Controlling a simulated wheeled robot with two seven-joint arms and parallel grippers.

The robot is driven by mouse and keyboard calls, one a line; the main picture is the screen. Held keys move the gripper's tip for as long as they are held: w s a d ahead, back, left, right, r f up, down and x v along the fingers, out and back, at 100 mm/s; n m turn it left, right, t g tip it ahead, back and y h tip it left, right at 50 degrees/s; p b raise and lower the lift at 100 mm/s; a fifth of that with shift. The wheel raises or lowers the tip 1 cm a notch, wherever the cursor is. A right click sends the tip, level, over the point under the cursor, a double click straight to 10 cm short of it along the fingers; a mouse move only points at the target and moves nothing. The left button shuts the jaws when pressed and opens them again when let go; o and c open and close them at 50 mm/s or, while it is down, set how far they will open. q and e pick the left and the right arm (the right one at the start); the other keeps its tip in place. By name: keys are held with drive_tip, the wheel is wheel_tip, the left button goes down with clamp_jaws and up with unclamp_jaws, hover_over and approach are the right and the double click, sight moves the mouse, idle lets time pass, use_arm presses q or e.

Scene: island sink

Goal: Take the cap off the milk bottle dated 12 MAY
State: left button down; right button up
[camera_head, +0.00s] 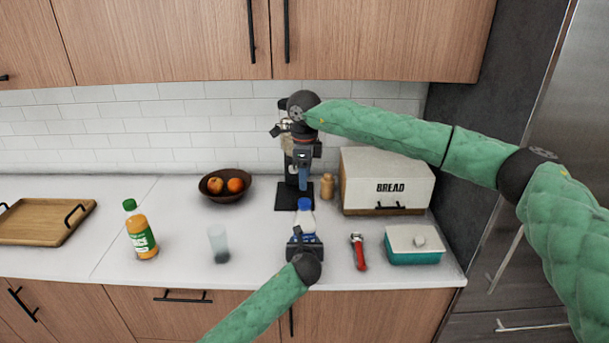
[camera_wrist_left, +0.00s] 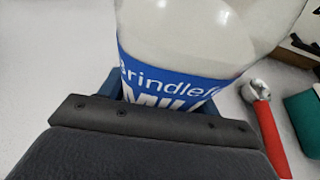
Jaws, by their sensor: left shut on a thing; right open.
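The milk bottle (camera_head: 306,221) stands upright near the counter's front, with its blue cap (camera_head: 305,204) on. In the left wrist view its clear body and blue label (camera_wrist_left: 165,78) fill the middle; "MILK" is partly readable, and no date can be read. My left gripper (camera_head: 304,241) is shut on the lower part of the bottle from the front. My right gripper (camera_head: 303,184) is open, pointing down just above the cap in the picture. I cannot tell whether its fingers touch the cap.
A red-handled tool (camera_head: 359,252) and a teal box with white lid (camera_head: 413,245) lie right of the bottle. A glass (camera_head: 218,246) and green-capped bottle (camera_head: 141,230) stand left. Behind are a coffee machine (camera_head: 289,165), small jar (camera_head: 327,186), bread box (camera_head: 387,181) and fruit bowl (camera_head: 225,194).

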sight(305, 201)
drive_tip(key=m, duration=0.8)
drive_tip(key=shift+m, duration=0.3)
drive_tip(key=m, duration=2)
drive_tip(key=shift+m, duration=0.3)
drive_tip(key=m, duration=0.5)
drive_tip(key=shift+f, duration=4.1)
